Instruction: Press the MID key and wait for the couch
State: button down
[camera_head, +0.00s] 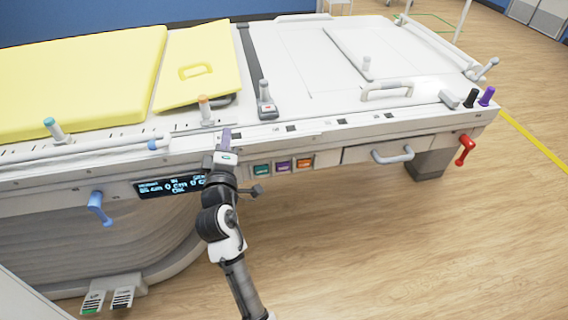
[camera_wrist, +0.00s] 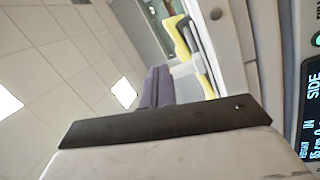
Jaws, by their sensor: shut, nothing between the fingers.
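Three keys sit in a row on the couch's side panel in the head view: a green key (camera_head: 262,169), a purple key (camera_head: 283,166) and an orange key (camera_head: 304,163). Their labels are too small to read, so I cannot tell which is MID. A dark display (camera_head: 165,186) with pale blue text is left of them, partly behind my arm. My gripper (camera_head: 226,134) is shut and empty, fingers up in front of the couch rail, left of and above the keys. In the wrist view its purple fingers (camera_wrist: 155,87) are together. The couch (camera_head: 290,60) carries yellow pads (camera_head: 80,80).
A blue handle (camera_head: 97,207), a grey drawer handle (camera_head: 393,155) and a red lever (camera_head: 465,149) stick out along the front. Upright knobs and a grey joystick (camera_head: 265,100) stand on top. Pedals (camera_head: 107,299) are at lower left. The floor at right is clear.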

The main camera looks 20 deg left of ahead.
aim_at(283, 167)
jog(key=w+d+f+n+g+h+p, duration=0.1)
jog(key=d+f+n+g+h+p, duration=0.2)
jog(key=d+f+h, duration=0.7)
jog(key=d+f, duration=0.6)
jog(key=f, duration=0.2)
jog(key=shift+h, duration=0.4)
jog(key=shift+a, duration=0.1)
jog(key=shift+w+a+b, duration=0.35)
jog(key=shift+w+a, duration=0.45)
jog(key=shift+w, duration=0.4)
jog(key=shift+w+a+b, duration=0.3)
jog(key=shift+w+a, duration=0.55)
jog(key=shift+w, duration=0.4)
jog(key=shift+w+a+b, duration=0.35)
jog(key=shift+w+a, duration=0.45)
jog(key=shift+w, duration=0.4)
jog(key=shift+w+a, duration=0.1)
jog(key=shift+w, duration=0.05)
jog(key=shift+w+a, duration=0.15)
jog(key=shift+w, duration=0.05)
